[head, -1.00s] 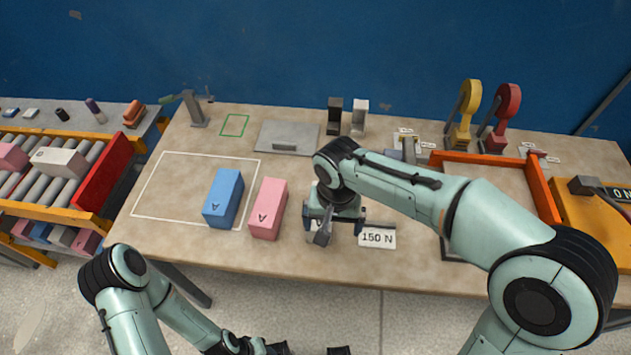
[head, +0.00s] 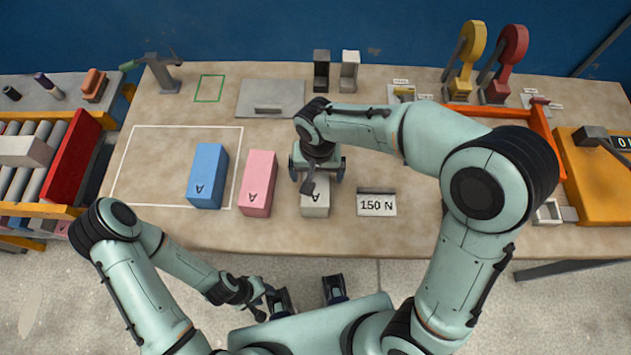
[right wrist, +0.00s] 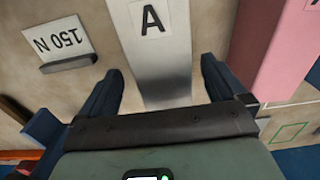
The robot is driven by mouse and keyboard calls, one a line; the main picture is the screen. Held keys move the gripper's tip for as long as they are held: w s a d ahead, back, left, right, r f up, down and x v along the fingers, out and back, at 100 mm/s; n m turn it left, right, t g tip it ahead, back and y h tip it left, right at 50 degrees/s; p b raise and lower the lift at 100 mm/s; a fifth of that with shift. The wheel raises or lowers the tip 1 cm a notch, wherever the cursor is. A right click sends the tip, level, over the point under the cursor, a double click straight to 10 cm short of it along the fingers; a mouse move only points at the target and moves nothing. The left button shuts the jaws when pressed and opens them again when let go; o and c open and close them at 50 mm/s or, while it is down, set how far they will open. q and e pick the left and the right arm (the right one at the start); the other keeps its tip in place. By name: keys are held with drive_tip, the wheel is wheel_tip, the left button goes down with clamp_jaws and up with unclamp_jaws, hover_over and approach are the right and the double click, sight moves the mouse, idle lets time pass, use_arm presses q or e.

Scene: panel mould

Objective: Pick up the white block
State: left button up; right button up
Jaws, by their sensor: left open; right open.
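The white block (head: 315,199), marked A, stands on the table to the right of the pink block (head: 259,182). My right gripper (head: 317,172) is above it and covers its rear part in the head view. In the right wrist view the white block (right wrist: 152,50) runs between the two open fingers of my right gripper (right wrist: 158,85), with a gap on each side; I cannot tell how far down the fingers reach. My left gripper (head: 307,295) is open and empty, in front of the table's front edge.
A blue block (head: 207,175) stands left of the pink one, partly within a white outline. A 150 N sign (head: 376,204) stands just right of the white block. Another pale block (head: 24,151) lies on the roller conveyor at the left.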

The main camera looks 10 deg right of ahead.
drive_tip(key=f, duration=0.5)
drive_tip(key=shift+s+a, duration=0.15)
drive_tip(key=shift+a, duration=0.05)
drive_tip(key=c, duration=1.6)
drive_tip(key=shift+o, duration=0.2)
drive_tip(key=shift+r, duration=0.1)
